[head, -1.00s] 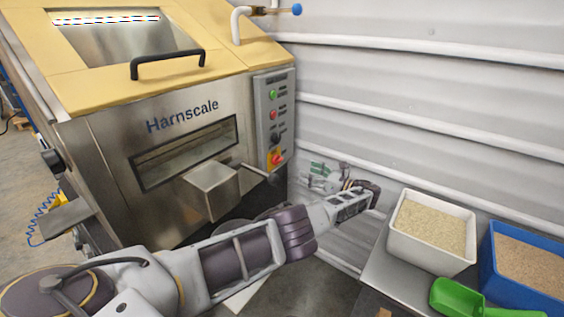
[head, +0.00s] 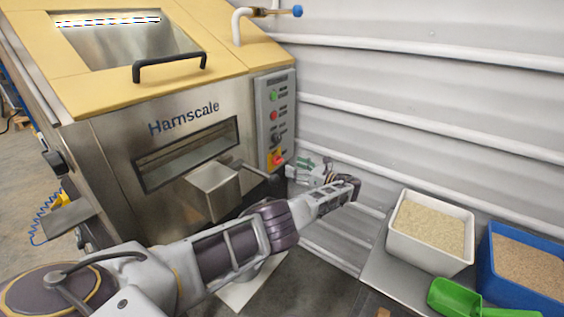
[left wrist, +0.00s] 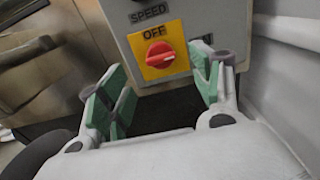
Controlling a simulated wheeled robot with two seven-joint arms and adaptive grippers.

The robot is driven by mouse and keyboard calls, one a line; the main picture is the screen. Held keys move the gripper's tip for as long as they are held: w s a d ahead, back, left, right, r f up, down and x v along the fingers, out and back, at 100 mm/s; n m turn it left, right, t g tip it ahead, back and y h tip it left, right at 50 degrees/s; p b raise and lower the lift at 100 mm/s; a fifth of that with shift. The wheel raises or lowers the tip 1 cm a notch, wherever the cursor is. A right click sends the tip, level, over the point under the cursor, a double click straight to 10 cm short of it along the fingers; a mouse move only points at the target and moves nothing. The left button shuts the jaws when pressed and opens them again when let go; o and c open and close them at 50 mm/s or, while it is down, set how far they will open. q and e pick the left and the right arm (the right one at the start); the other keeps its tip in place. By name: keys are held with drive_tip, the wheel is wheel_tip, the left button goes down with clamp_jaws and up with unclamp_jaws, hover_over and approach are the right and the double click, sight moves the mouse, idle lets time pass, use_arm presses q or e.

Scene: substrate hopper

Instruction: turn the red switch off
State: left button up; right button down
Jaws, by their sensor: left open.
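The red switch (head: 279,160) is a rotary knob on a yellow plate at the bottom of the grey control panel (head: 262,105). In the left wrist view the red switch (left wrist: 159,55) sits near the top middle, under the word OFF, with its grip ridge tilted slightly from level. My left gripper (head: 300,168) is just right of and below the switch in the head view. In the left wrist view the left gripper (left wrist: 160,95) is open and empty, its green pads spread either side of and below the switch, apart from it. My right gripper is not in view.
The steel hopper machine (head: 110,150) has a chute (head: 215,190) left of my arm. A ribbed grey wall (head: 420,120) stands close on the right. A white bin (head: 430,258), a blue bin (head: 490,280) and a green scoop (head: 455,298) are on the bench at lower right.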

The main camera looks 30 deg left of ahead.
sight(281, 161)
use_arm(q)
drive_tip(key=a, duration=0.6)
drive_tip(key=shift+w+a, duration=0.15)
drive_tip(key=shift+w, duration=0.1)
drive_tip(key=shift+a, duration=0.45)
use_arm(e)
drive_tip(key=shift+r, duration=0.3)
use_arm(q)
drive_tip(key=c, duration=1)
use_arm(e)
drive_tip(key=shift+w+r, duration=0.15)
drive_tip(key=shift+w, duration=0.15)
